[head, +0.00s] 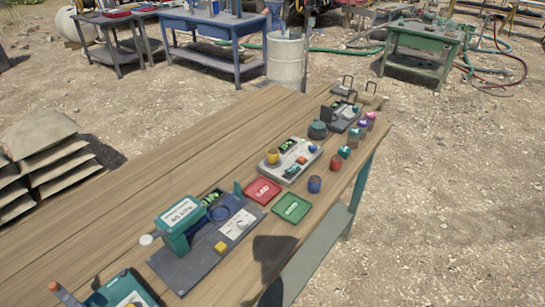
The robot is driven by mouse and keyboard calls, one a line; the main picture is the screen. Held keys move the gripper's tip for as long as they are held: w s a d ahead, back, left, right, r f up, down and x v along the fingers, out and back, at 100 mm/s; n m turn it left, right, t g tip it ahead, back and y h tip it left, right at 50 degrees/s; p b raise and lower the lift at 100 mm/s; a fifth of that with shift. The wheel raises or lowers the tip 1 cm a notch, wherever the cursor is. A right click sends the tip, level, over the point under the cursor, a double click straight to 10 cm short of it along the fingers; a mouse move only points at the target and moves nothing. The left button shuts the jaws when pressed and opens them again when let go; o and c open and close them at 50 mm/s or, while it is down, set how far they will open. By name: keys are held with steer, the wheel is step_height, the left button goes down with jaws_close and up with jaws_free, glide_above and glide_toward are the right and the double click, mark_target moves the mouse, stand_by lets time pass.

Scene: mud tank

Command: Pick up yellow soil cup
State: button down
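A small yellow cup (272,157) stands at the left end of a pale grey instrument tray on the wooden table in the head view. It looks upright, and what is inside it is too small to tell. My gripper is not in view, and nothing is seen touching the cup.
The wooden table (130,205) is bare along its left side. The grey tray (291,172) holds several small items. Red (262,191) and green (292,207) trays lie nearer, beside a teal device (182,222).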

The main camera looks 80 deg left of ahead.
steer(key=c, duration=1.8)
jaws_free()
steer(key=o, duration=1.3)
